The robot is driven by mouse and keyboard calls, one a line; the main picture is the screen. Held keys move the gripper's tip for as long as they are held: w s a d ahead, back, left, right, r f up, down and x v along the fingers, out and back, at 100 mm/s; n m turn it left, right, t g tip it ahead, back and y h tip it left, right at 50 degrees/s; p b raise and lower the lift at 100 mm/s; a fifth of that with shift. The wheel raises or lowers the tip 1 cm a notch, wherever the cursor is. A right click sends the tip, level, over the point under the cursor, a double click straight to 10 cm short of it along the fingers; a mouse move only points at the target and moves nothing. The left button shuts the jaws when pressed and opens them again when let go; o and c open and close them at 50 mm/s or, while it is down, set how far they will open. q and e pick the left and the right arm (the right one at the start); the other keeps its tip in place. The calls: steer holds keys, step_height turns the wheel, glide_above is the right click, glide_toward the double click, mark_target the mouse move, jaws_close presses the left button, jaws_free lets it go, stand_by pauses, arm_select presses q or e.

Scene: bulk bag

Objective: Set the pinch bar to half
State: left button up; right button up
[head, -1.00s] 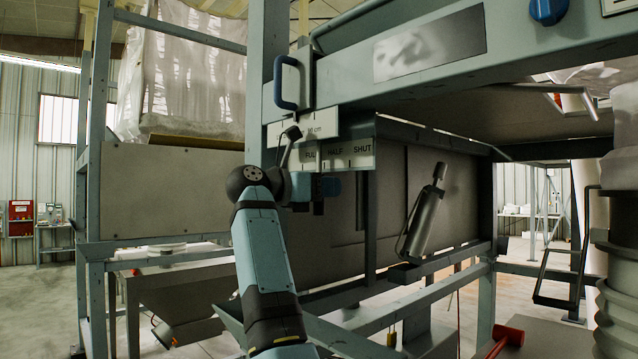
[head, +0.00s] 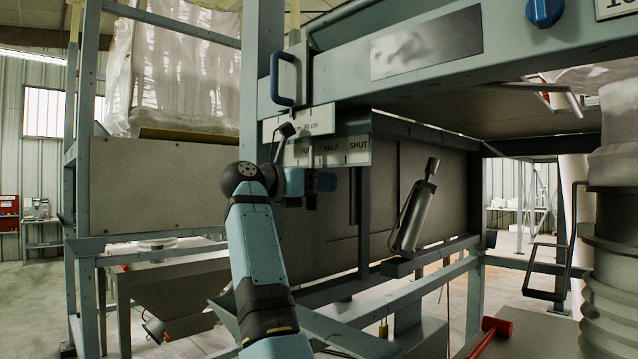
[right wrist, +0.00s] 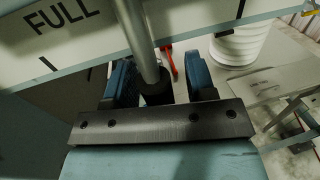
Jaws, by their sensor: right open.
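The pinch bar (head: 311,158) hangs as a thin rod in front of the scale plate (head: 357,152), which reads FULL, HALF and SHUT. The bar covers the end of FULL, left of HALF. In the right wrist view the bar (right wrist: 138,40) comes down past the plate (right wrist: 95,38), right of the FULL mark, and ends in a dark grip. My right gripper (head: 317,187) is at the bar's lower end. In the right wrist view its fingers (right wrist: 160,82) stand open on either side of the grip; whether either touches is unclear. My left gripper is not in view.
A blue handle (head: 281,78) stands on the frame post above the plate.

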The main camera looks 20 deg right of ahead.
steer(key=s+a+b, duration=0.2)
steer(key=a, duration=1.1)
steer(key=shift+a+b, duration=0.35)
steer(key=shift+a, duration=0.05)
steer(key=shift+d, duration=0.1)
steer(key=shift+s, duration=0.1)
